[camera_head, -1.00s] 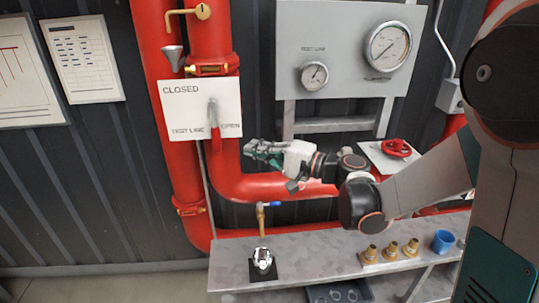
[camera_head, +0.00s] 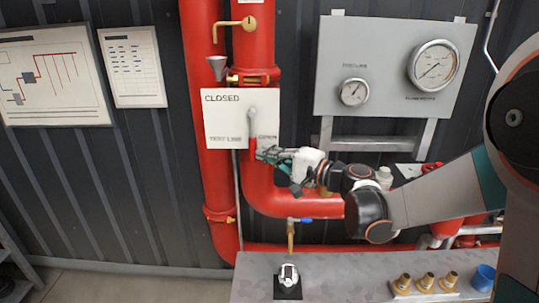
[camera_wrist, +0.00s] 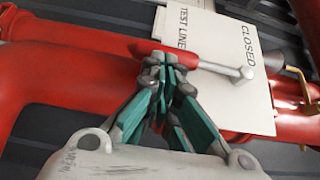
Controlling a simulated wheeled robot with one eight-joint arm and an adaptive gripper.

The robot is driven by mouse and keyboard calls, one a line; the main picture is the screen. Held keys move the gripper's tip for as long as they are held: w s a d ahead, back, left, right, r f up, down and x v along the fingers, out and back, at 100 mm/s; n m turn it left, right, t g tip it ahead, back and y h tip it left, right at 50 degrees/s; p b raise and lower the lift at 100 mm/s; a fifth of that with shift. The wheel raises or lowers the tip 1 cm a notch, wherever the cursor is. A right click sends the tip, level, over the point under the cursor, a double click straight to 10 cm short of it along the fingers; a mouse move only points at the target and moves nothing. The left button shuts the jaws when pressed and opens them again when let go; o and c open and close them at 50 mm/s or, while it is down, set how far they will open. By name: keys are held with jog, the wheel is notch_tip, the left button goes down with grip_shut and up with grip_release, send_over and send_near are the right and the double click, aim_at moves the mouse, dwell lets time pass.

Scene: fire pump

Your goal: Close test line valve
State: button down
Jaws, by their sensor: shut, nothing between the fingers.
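The test line valve lever has a grey arm and a red handle (camera_head: 252,146). It hangs downward in front of a white plate (camera_head: 222,122) marked CLOSED, TEST LINE and OPEN, near the OPEN word. In the wrist view the red handle (camera_wrist: 198,61) runs left from the grey pivot (camera_wrist: 245,72). My gripper (camera_head: 261,154) is just right of the handle in the head view. In the wrist view my gripper (camera_wrist: 165,70) has its fingertips together and empty, overlapping the handle's red end. Whether they touch it, I cannot tell.
Thick red pipes (camera_head: 285,195) run behind and below the lever. A gauge panel (camera_head: 390,65) is at the upper right.

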jog(key=shift+a+f, duration=0.1)
jog(key=shift+a+f+b, duration=0.1)
jog(key=shift+a+b, duration=0.15)
jog(key=shift+b, duration=0.15)
